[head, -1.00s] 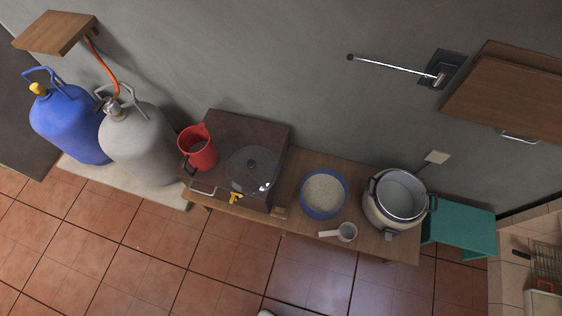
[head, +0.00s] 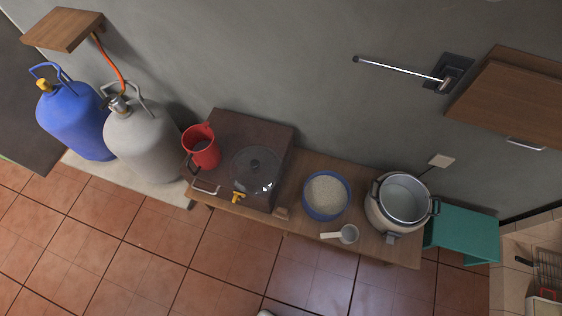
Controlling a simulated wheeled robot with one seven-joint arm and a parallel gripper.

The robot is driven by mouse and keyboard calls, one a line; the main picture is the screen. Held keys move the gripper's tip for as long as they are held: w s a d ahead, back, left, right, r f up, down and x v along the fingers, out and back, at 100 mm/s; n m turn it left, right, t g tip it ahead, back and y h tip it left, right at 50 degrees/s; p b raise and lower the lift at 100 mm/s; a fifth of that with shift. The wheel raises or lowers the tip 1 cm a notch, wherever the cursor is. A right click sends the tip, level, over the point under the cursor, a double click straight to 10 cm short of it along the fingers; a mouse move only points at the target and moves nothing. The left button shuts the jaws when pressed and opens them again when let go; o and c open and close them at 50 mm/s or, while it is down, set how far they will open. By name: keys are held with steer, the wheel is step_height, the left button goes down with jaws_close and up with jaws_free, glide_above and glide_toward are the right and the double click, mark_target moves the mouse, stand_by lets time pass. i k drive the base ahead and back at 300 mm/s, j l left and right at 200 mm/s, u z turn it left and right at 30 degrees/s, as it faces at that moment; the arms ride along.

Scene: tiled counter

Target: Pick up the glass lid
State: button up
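The glass lid (head: 256,170) is a round, see-through disc with a dark knob in its middle and bright glints near its lower right edge. It lies on top of the dark brown box-like unit (head: 226,124), near its right side, knob up. My gripper is not in the head view. Only a small pale shape shows at the bottom edge, and I cannot tell what it is.
A red pitcher (head: 201,150) stands left of the lid. Gas cylinders (head: 145,140) stand left. The tiled floor in front is clear.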

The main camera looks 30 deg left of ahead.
mark_target(258, 170)
steer(key=u, duration=0.25)
steer(key=i+j+u, duration=0.1)
steer(key=j+u, duration=0.15)
steer(key=u, duration=0.2)
steer(key=i+j+u, duration=0.15)
steer(key=u, duration=0.25)
steer(key=i+j+u, duration=0.15)
steer(key=u, duration=0.3)
steer(key=i+j, duration=0.2)
steer(key=i, duration=0.2)
steer(key=i+j, duration=0.2)
steer(key=i, duration=0.2)
